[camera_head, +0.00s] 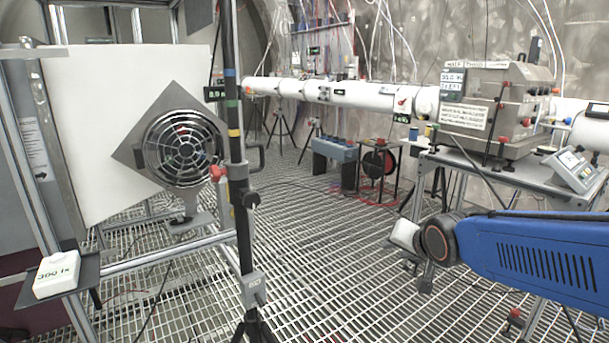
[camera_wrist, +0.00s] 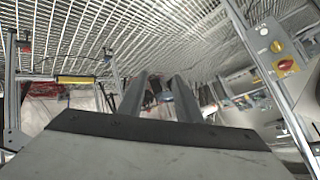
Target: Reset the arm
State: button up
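My gripper (camera_wrist: 160,80) shows in the wrist view as two grey fingers standing apart, with a gap between them and no object seen held. The steel floor grating (camera_wrist: 85,35) fills the top of that view. In the head view my blue arm (camera_head: 540,258) reaches in from the right and ends in a dark round joint. The fingers cannot be made out there.
A fan (camera_head: 184,148) on a stand and a black pole (camera_head: 238,170) are at left. A white box (camera_head: 57,273) sits on a small shelf. A steel instrument box (camera_head: 497,108) stands on a cart behind my arm. The middle grating (camera_head: 320,235) is clear.

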jog(key=s+d+f+n+g, duration=0.2)
jog(key=s+d, duration=0.1)
jog(key=s, duration=0.9)
jog(key=s+d+f+n+g+h, duration=0.1)
jog(key=s+d+f+n+g, duration=0.1)
jog(key=s, duration=1.1)
jog(key=shift+d+f+n+g, duration=0.4)
jog(key=shift+f+n+g, duration=0.15)
jog(key=shift+n+g, duration=0.15)
